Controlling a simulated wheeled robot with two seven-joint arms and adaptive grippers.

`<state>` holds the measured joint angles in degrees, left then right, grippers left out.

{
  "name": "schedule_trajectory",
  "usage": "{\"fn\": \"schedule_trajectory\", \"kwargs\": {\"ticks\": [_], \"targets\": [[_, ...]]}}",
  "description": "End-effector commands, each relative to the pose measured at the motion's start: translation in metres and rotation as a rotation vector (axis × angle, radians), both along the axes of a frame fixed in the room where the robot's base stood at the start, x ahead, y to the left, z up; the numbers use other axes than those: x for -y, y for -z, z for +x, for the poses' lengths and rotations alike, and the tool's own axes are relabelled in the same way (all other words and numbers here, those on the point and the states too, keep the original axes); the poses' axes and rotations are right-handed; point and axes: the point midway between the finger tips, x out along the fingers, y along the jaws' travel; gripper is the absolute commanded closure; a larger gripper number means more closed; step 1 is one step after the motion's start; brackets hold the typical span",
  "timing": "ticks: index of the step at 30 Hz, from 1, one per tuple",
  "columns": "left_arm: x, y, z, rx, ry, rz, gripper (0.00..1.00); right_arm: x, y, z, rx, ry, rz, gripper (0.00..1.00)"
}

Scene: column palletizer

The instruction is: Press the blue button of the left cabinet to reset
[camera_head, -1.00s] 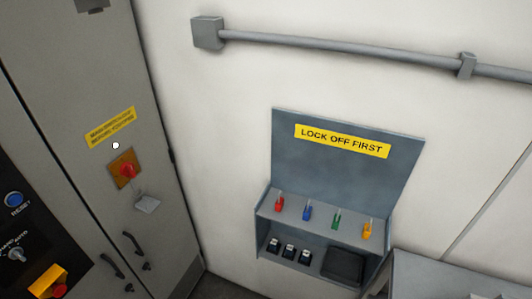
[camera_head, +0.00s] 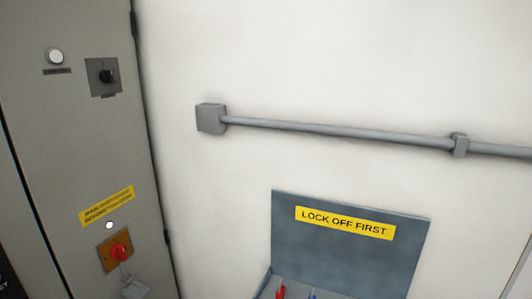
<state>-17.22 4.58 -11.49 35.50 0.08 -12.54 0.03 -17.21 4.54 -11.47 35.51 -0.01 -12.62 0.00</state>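The grey cabinet (camera_head: 85,150) stands at the left of the view. It carries a round white lamp or button (camera_head: 55,57) with a dark label, a black rotary switch (camera_head: 106,76) on a grey plate, and a red rotary switch (camera_head: 119,252) on an orange plate. A sliver of the black control panel (camera_head: 5,285) shows at the lower left edge, with only the end of a white label. The blue button is out of view now. Neither gripper is in view.
A grey board (camera_head: 345,262) marked "LOCK OFF FIRST" is on the white wall, with the tops of red (camera_head: 281,290) and blue items at its bottom edge. A grey conduit (camera_head: 330,130) runs across the wall from a junction box (camera_head: 210,118).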

Motion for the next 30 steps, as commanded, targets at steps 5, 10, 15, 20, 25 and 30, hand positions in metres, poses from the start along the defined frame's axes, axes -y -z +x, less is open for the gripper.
{"fn": "schedule_trajectory", "kwargs": {"ticks": [5, 10, 15, 20, 25, 30], "targets": [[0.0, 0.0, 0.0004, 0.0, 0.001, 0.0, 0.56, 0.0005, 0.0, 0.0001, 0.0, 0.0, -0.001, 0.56], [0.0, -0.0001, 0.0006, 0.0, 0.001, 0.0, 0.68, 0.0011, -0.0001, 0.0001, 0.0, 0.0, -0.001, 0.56], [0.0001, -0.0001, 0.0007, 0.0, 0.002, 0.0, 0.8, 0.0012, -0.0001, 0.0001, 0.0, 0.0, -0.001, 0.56], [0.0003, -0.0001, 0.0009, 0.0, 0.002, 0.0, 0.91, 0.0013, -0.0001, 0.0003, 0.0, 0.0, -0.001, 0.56], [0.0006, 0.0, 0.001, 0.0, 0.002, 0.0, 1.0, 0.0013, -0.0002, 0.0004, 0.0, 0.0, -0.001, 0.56], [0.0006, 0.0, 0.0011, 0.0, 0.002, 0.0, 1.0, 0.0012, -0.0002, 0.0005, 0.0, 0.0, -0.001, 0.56]]}}
